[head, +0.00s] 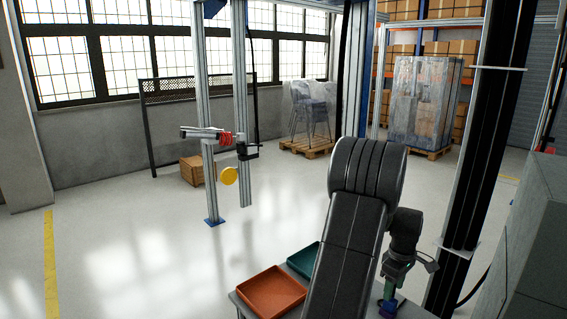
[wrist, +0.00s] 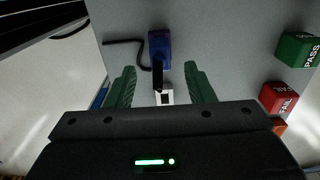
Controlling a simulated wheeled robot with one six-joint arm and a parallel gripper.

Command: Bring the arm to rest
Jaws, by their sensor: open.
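My dark arm rises in the middle right of the head view, bends at a large rounded joint and hangs down to the wrist. My gripper (wrist: 161,76) points down over a grey table top (wrist: 225,60) in the wrist view. Its two green fingers are apart. A small white block with a dark square (wrist: 166,97) shows between them, and a blue block with a black part (wrist: 160,48) lies just beyond. I see no grip on either, and the height above them is hard to tell. In the head view my gripper is low at the right, partly hidden.
A green PASS block (wrist: 297,49) and a red FAIL block (wrist: 279,98) are at the right. A black cable or hook (wrist: 127,42) lies at upper left. An orange tray (head: 271,293) and a green tray (head: 303,261) are beside my arm. A metal post (head: 207,120) stands beyond.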

